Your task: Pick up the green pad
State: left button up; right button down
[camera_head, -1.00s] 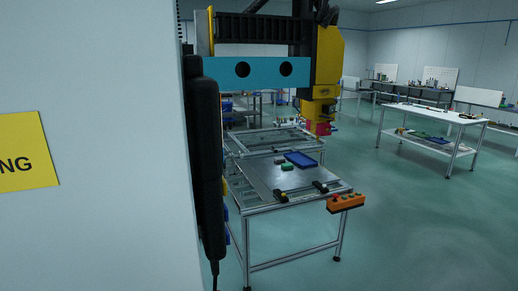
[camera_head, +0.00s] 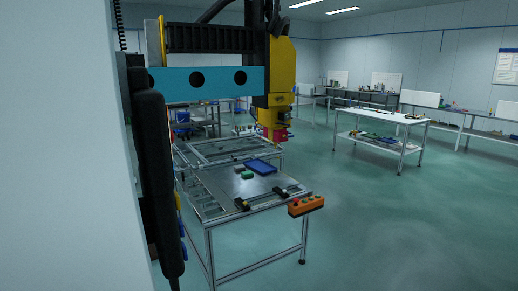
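A small green pad (camera_head: 246,175) lies on the grey metal plate of the panel fixture (camera_head: 222,187), some way in front of me. It sits just left of and nearer than a blue tray (camera_head: 261,167). A small grey piece lies close behind the green pad; it is too small to make out. Neither of my grippers shows in the view.
A white wall or cabinet (camera_head: 60,150) fills the left side, with a black hanging unit (camera_head: 153,165) at its edge. A yellow and blue gantry (camera_head: 280,75) stands over the fixture. An orange button box (camera_head: 306,205) is on its near corner. Open floor (camera_head: 390,235) lies right.

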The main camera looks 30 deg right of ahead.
aim_at(248, 173)
jog(key=k+l+z, duration=0.2)
jog(key=z, duration=0.3)
jog(key=k+l+z, duration=0.1)
jog(key=l+z, duration=0.2)
jog(key=z, duration=0.2)
jog(key=l+z, duration=0.15)
jog(key=z, duration=0.25)
jog(key=l+z, duration=0.2)
jog(key=z, duration=0.2)
jog(key=i+l+z, duration=0.1)
jog(key=z, duration=0.3)
jog(key=i+l, duration=0.2)
jog(key=i, duration=0.3)
jog(key=i+l, duration=0.25)
jog(key=i, duration=0.2)
jog(key=i+j+u, duration=0.1)
jog(key=i+u, duration=0.35)
jog(key=i, duration=2.1)
jog(key=i+u, duration=0.1)
jog(key=i, duration=1.2)
